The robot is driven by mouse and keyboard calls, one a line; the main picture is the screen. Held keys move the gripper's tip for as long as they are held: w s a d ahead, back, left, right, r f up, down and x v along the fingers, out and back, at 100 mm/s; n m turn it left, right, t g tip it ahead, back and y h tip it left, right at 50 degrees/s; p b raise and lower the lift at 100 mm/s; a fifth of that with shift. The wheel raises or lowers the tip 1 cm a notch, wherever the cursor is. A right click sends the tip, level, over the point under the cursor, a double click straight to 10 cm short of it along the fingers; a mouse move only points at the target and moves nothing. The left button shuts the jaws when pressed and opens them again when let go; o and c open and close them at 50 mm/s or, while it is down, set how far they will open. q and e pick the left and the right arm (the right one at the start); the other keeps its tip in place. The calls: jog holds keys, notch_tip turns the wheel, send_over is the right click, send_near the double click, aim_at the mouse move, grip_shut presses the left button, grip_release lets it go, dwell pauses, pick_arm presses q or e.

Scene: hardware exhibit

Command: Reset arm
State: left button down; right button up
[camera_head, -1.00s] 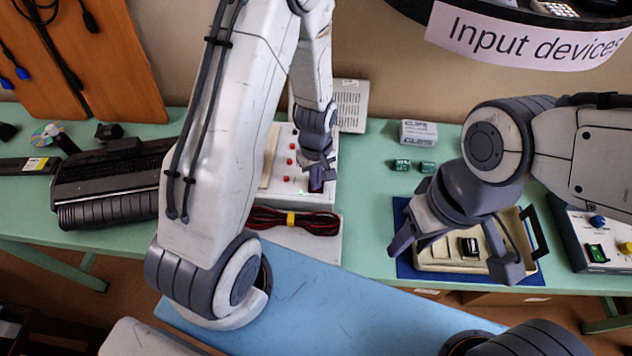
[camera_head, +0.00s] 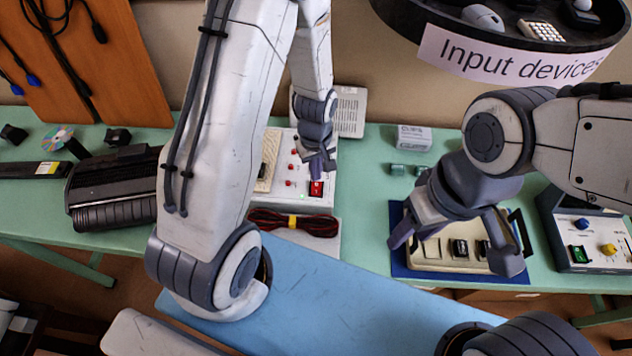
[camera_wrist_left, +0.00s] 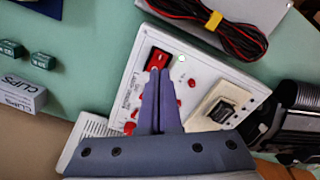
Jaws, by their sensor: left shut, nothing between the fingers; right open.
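My left gripper (camera_head: 318,172) is shut and empty, just behind a red rocker switch (camera_head: 316,187) on a white control panel (camera_head: 318,203). In the left wrist view the closed fingers (camera_wrist_left: 158,78) point toward the red switch (camera_wrist_left: 154,64), and a small gap seems to lie between them. A green light (camera_wrist_left: 181,58) glows beside the switch. My right gripper (camera_head: 455,250) is open, with its fingers spread above a cream tray-like case (camera_head: 430,262) on a blue mat (camera_head: 398,268).
Red and black cables (camera_head: 292,222) with a yellow band lie in front of the panel. A black typewriter-like device (camera_head: 115,188) is at left. A clips box (camera_head: 413,137) and small green boxes (camera_head: 397,170) stand between the arms. A box with coloured knobs (camera_head: 590,240) is at right.

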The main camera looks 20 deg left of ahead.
pick_arm(q)
jog(key=shift+r, duration=0.25)
dwell(0.3)
jog(key=s+d+r+m+b, duration=0.2)
jog(key=s+d+r+m, duration=0.4)
jog(key=d+r+m, duration=0.3)
jog(key=s+d+r+m+h+b, duration=0.1)
jog(key=s+d+r+m, duration=0.2)
jog(key=s+r+m, duration=0.4)
jog(key=s+r, duration=0.1)
jog(key=s, duration=0.4)
jog(key=shift+d+m, duration=0.2)
jog(key=shift+m, duration=0.1)
